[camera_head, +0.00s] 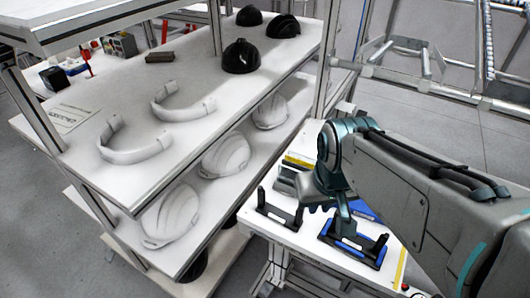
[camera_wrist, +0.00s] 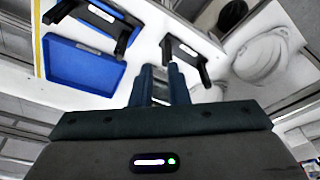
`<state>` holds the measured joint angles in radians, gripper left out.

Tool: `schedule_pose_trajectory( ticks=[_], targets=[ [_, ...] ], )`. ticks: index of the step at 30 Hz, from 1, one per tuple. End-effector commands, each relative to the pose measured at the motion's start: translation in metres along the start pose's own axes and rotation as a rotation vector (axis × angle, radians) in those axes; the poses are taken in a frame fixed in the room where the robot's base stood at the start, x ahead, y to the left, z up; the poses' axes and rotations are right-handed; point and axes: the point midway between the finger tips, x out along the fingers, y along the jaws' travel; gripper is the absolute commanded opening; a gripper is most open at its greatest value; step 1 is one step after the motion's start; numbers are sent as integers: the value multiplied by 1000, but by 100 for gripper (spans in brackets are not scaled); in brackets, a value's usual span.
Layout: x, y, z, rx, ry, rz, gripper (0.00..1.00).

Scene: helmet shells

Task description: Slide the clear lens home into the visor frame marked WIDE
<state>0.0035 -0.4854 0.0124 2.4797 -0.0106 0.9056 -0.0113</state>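My gripper (camera_head: 343,222) points down over the white bench, above a black visor frame with blue edging (camera_head: 355,246). The wrist view shows its two fingers (camera_wrist: 160,86) a little apart, with a pale grey patch between them; I cannot tell whether that is the clear lens or bare bench. A second black visor frame (camera_head: 276,210) stands to the left and shows ahead of the fingers in the wrist view (camera_wrist: 187,60). The blue-edged frame is at the upper left there (camera_wrist: 100,18). Labels are too small to read, so I cannot tell which is WIDE. No lens stands out clearly.
A blue tray (camera_wrist: 85,66) lies on the bench, partly hidden by my arm in the head view. A yellow strip (camera_head: 399,268) runs along the bench's right side. A shelf rack (camera_head: 215,95) with white and black helmet shells stands close on the left.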

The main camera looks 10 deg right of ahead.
Motion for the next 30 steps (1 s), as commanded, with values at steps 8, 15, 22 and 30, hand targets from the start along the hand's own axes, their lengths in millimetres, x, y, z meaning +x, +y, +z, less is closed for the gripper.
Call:
schedule_pose_trajectory(
  ticks=[8,15,22,30],
  targets=[
    [-15,-3,-76,-319,-137,57,15],
    [-6,-11,-151,-665,-269,29,15],
    [9,-13,-197,-876,-337,-35,15],
    [29,-11,-207,-945,-357,-63,15]
  ],
)
